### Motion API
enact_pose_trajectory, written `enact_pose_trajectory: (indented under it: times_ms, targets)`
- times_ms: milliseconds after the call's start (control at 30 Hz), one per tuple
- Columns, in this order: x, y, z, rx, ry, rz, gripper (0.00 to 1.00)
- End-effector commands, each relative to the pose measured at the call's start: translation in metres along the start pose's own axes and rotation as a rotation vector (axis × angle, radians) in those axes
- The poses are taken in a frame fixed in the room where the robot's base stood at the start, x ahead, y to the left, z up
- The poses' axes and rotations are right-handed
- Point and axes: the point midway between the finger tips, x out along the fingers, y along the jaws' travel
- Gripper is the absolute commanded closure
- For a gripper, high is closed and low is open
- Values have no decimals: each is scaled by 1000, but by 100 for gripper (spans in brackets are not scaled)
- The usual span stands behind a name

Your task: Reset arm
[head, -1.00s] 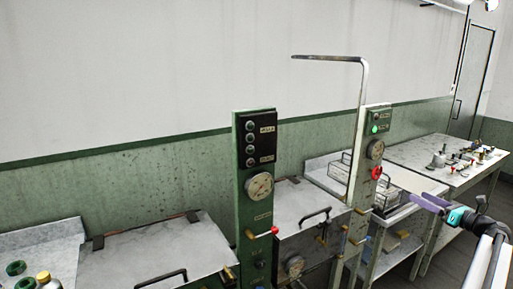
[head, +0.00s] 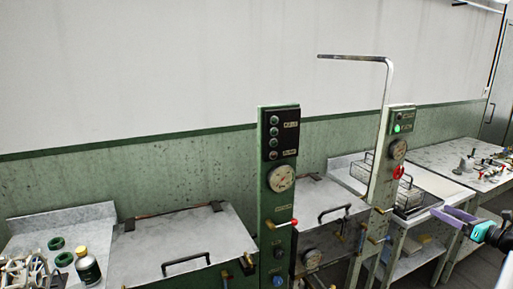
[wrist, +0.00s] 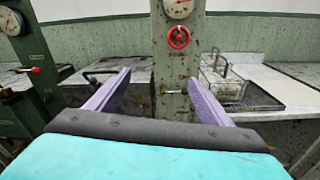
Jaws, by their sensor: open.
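My gripper (head: 455,218) is at the right edge of the head view, with purple fingers and a teal body. In the wrist view its two purple fingers (wrist: 152,95) stand wide apart with nothing between them. Beyond them is a green post (wrist: 177,75) with a red valve wheel and a gauge. The gripper appears apart from everything around it.
Two green control columns (head: 279,200) (head: 392,165) rise between lidded basins (head: 180,250). A wire basket (head: 378,172) sits on a bench to the right. A bottle (head: 87,266) and green rings stand at the left. A far table (head: 450,155) holds small parts.

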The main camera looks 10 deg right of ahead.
Motion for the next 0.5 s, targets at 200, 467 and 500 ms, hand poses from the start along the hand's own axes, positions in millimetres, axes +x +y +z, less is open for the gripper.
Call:
enact_pose_trajectory:
  times_ms: [200, 467, 500]
  targets:
    - [25, 17, -34, -38, 53, 25, 26]
    - [68, 54, -100, -120, 157, 83, 26]
    - [76, 63, -114, -139, 179, 97, 26]
